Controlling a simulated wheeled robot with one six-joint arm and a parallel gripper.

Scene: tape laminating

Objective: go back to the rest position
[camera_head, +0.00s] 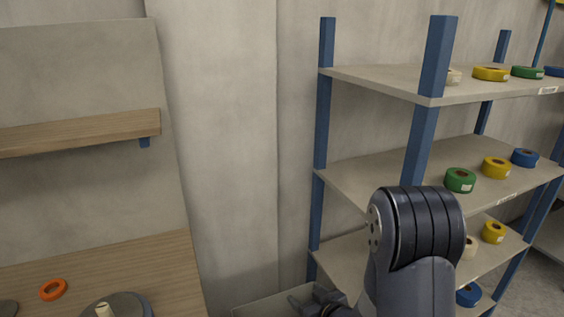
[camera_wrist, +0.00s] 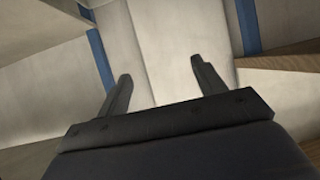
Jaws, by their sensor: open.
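My gripper (camera_wrist: 160,82) is open in the wrist view. Its two dark fingers stand well apart with nothing between them, and a pale wall shows behind them. In the head view my gripper (camera_head: 315,298) is low in the middle, partly cut off by the bottom edge and partly hidden by my arm. It is in front of the wall, between the wooden workbench (camera_head: 165,262) on the left and the shelf rack (camera_head: 418,150) on the right. It appears apart from both.
The rack has blue posts and carries several tape rolls, among them a green roll (camera_head: 460,180) and a yellow roll (camera_head: 496,168). An orange ring (camera_head: 53,289) and a round grey device (camera_head: 128,301) are on the bench. A wooden wall shelf (camera_head: 80,131) is above it.

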